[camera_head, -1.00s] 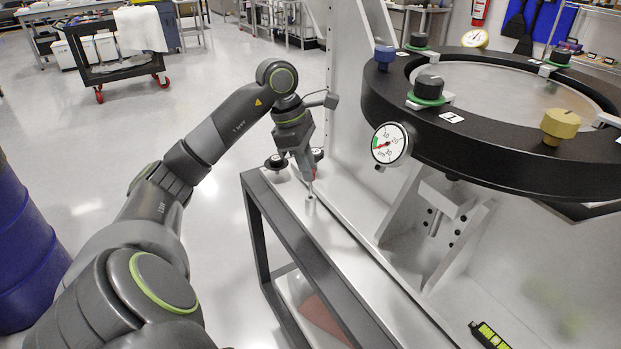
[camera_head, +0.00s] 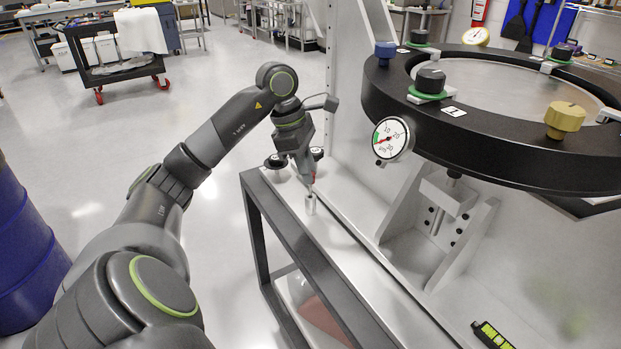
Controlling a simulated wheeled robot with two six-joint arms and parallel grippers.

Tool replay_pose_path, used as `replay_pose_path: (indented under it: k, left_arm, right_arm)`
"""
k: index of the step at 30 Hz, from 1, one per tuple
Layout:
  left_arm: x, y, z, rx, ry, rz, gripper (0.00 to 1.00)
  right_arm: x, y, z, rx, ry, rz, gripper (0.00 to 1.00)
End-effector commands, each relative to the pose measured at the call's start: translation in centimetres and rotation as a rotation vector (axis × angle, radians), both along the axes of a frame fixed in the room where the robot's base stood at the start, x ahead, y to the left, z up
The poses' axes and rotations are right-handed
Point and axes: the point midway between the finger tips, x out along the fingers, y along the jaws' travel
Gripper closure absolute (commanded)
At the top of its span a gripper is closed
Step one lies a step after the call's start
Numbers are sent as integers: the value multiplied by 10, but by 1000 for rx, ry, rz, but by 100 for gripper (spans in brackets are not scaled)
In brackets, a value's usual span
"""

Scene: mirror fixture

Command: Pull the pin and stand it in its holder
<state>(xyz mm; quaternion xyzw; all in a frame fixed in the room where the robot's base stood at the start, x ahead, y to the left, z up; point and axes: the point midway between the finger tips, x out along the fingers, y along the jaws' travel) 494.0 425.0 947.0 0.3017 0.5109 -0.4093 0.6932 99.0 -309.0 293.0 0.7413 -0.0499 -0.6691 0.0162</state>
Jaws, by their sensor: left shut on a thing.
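My left gripper (camera_head: 311,182) points down over the narrow metal bench top and is shut on the pin. Only a small red part of the pin (camera_head: 314,179) shows at the fingertips; the gripper covers the rest. The holder, a short upright metal cylinder (camera_head: 311,205), stands on the bench top directly below the fingertips. The pin's lower end appears to be at or inside the holder's mouth, but it is too small to be sure. My right gripper is not in view.
The black mirror ring (camera_head: 480,153) with its dial gauge (camera_head: 391,139) and coloured knobs overhangs the bench on the right. Dark round knobs (camera_head: 277,161) sit behind the gripper. A yellow-green level (camera_head: 490,335) lies front right. A blue drum (camera_head: 25,250) stands at left.

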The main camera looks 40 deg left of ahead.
Motion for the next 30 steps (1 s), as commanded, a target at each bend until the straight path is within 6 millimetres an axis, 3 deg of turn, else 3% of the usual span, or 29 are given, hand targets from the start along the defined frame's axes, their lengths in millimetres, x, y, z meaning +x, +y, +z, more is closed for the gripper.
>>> replay_pose_path:
  k: [30]
  left_arm:
    - [0, 0, -22, 0, 0, 0, 100]
  right_arm:
    - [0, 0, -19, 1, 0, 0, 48]
